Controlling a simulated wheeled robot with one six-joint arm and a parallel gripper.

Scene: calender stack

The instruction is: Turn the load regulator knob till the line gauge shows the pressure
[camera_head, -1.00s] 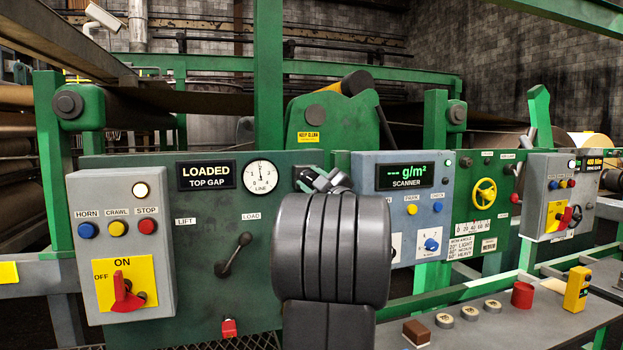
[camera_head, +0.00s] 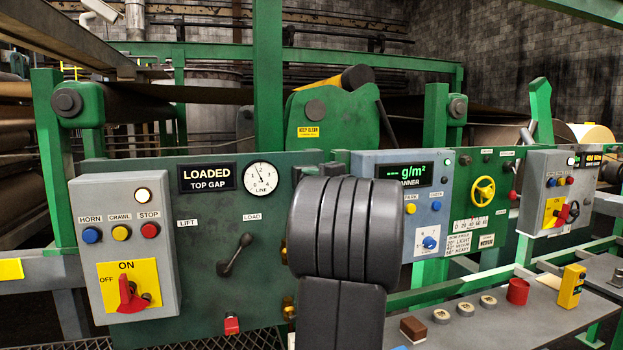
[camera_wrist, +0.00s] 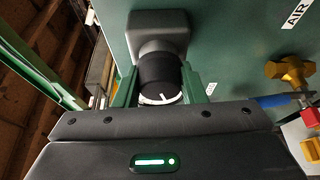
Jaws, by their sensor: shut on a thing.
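The black load regulator knob (camera_wrist: 160,70) with a white mark and rim stands out from a grey housing on the green panel. In the wrist view the green fingers of my gripper (camera_wrist: 164,90) are on both sides of it and shut on it. In the head view my arm hides the knob and the gripper. The round white line gauge (camera_head: 260,178) is on the panel beside the LOADED TOP GAP display (camera_head: 207,177). Its thin needle points up and left, low on the scale; the exact reading is too small to tell.
Left of my arm are the LIFT/LOAD lever (camera_head: 235,255) and a grey switch box (camera_head: 125,245). In the wrist view a brass valve (camera_wrist: 290,78) and a blue handle (camera_wrist: 275,100) are at the right. A scanner box (camera_head: 430,205) stands right of my arm.

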